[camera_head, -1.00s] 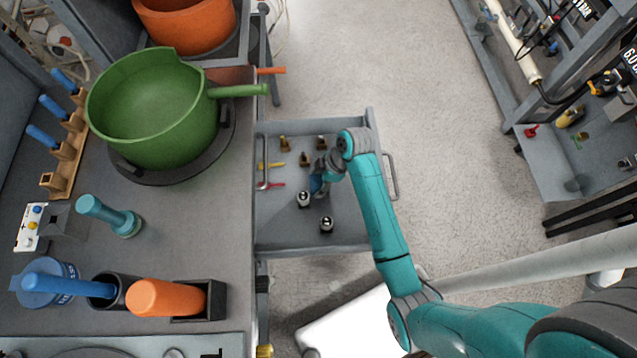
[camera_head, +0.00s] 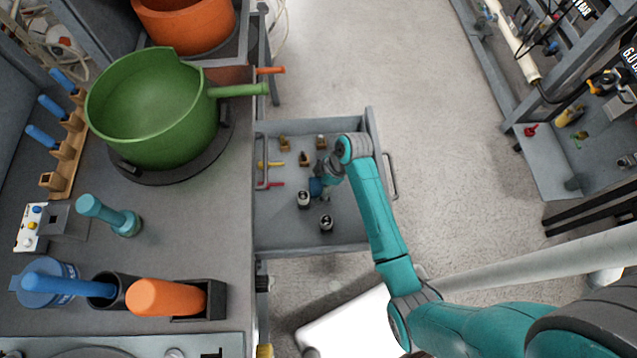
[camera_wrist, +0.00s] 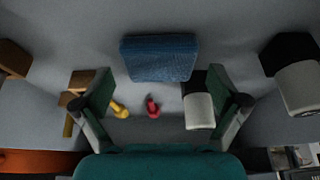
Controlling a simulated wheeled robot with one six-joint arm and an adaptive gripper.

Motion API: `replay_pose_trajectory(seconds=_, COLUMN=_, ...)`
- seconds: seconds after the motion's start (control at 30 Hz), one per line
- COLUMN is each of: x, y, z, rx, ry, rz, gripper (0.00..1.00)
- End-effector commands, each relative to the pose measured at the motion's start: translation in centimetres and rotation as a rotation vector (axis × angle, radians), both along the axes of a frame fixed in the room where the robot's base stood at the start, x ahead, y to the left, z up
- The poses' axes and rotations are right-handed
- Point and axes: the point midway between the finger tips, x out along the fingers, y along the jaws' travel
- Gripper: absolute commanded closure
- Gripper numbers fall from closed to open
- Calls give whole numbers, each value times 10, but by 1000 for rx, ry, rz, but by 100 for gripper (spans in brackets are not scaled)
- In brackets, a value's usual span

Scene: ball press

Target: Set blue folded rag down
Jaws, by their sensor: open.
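The blue folded rag (camera_wrist: 160,58) lies on the drawer floor in the wrist view, just beyond my fingertips and apart from them. In the head view the rag (camera_head: 316,187) shows as a small blue patch in the open drawer (camera_head: 350,236), partly covered by my gripper. My gripper (camera_wrist: 158,92) is open, its two green fingers spread wide with nothing between them. In the head view my gripper (camera_head: 327,178) is low inside the drawer, to the right of the rag.
In the drawer, several brass pieces (camera_head: 305,158) are at the back, with a yellow tool (camera_head: 270,164) and a red tool (camera_head: 272,184) at left. Two black-and-white pieces (camera_head: 326,223) stand in front. A green pot (camera_head: 160,110) is on the counter at left.

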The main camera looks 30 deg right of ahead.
Motion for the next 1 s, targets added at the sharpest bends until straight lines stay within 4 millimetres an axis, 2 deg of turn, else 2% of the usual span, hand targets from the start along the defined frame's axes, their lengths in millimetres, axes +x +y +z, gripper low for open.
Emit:
replay_pose_trajectory(seconds=0.17, x=-1, y=-6, z=15, rx=0, ry=-3, rz=-1, gripper=3)
replay_pose_trajectory(seconds=0.6, x=-14, y=-35, z=92, rx=-1, ry=-3, rz=-1, gripper=3)
replay_pose_trajectory(seconds=0.8, x=-17, y=-42, z=109, rx=1, ry=-1, rz=-1, gripper=3)
replay_pose_trajectory(seconds=1.0, x=-18, y=-43, z=112, rx=0, ry=0, rz=0, gripper=3)
